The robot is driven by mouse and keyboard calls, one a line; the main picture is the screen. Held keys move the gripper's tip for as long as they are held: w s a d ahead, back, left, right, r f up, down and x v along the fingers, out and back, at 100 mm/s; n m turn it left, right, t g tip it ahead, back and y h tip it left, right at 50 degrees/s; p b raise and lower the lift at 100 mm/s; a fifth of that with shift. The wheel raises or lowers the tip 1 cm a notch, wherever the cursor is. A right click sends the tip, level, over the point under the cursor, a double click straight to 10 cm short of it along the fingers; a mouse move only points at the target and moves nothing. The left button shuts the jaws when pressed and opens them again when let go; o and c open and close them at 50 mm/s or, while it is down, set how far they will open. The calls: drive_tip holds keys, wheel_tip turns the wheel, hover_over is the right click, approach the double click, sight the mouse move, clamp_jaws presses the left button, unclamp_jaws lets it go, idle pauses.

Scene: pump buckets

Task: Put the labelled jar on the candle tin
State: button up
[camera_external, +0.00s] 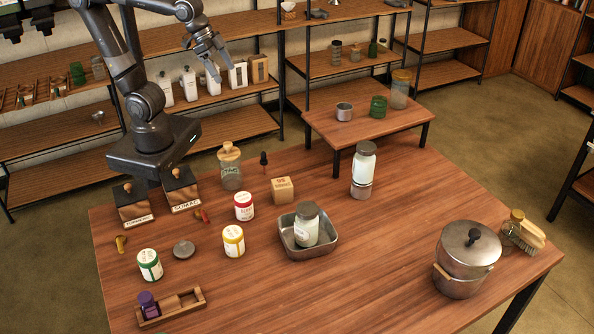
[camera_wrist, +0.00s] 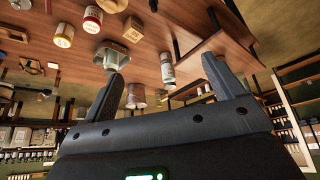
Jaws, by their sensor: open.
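A white labelled jar (camera_external: 364,162) with a grey lid stands upright on a short grey metal tin (camera_external: 361,189), which looks like the candle tin, right of the table's middle. The same jar (camera_wrist: 168,74) shows between my fingers in the wrist view, upside down and farther off, with the tin (camera_wrist: 167,57) against it. My gripper (camera_external: 220,70) is open and empty, raised beyond the table's far left side and well apart from the stack. Its spread fingers (camera_wrist: 163,66) show in the wrist view. A second labelled jar (camera_external: 306,229) stands in a metal tray (camera_external: 329,246).
A raised wooden stand (camera_external: 345,131) holds a small tin, a green cup and a jar behind the stack. A lidded pot (camera_external: 468,254) and a brush (camera_external: 521,232) are at right. Several jars and boxes crowd the left. The table's front middle is clear.

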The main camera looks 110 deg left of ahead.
drive_tip(key=s+f, duration=0.4)
drive_tip(key=s, duration=0.4)
drive_tip(key=shift+s+d+f+m, duration=0.15)
drive_tip(key=shift+s+f+m, duration=0.15)
drive_tip(key=shift+m, duration=0.1)
idle(0.8)
drive_tip(key=o, duration=0.3)
drive_tip(key=w+a+f+n+t+h, duration=0.1)
drive_tip(key=w+a+f+n+h, duration=0.15)
drive_tip(key=f+n+h, duration=0.4)
drive_tip(key=w+a+f+n+h, duration=0.2)
drive_tip(key=a+f+n+h, duration=0.15)
drive_tip(key=f+n, duration=0.55)
drive_tip(key=w+a+f+n+t+h, duration=0.1)
drive_tip(key=w+a+f+n+h, duration=0.2)
drive_tip(key=f+n, duration=0.45)
drive_tip(key=shift+h, duration=0.5)
drive_tip(key=x, duration=0.5)
drive_tip(key=s+x, duration=0.1)
drive_tip(key=x, duration=0.2)
drive_tip(key=shift+d, duration=0.5)
